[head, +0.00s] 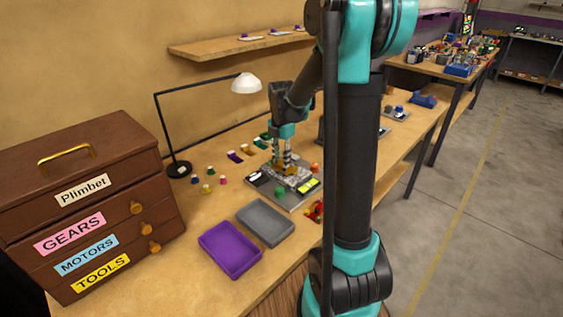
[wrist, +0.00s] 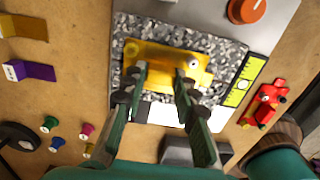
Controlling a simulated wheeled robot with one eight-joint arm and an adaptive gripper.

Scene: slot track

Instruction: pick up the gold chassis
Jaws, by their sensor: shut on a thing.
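The gold chassis (wrist: 165,54) is a flat yellow-gold piece with a small round whitish part near its right end. In the wrist view it is over the speckled grey pad (wrist: 226,57) of a grey station on the bench. My gripper (wrist: 161,72) is shut on the gold chassis, which extends beyond the fingers on both sides. I cannot tell whether the chassis touches the pad. In the head view my gripper (head: 282,163) is low over the station, and the fingers partly hide the chassis.
An orange knob (wrist: 247,10) and a yellow-green strip (wrist: 243,82) are on the station. A red toy car (wrist: 263,103) is to its right. A purple tray (head: 230,250) and grey tray (head: 265,222) stand in front. A lamp (head: 246,84) and drawer cabinet (head: 85,200) are left.

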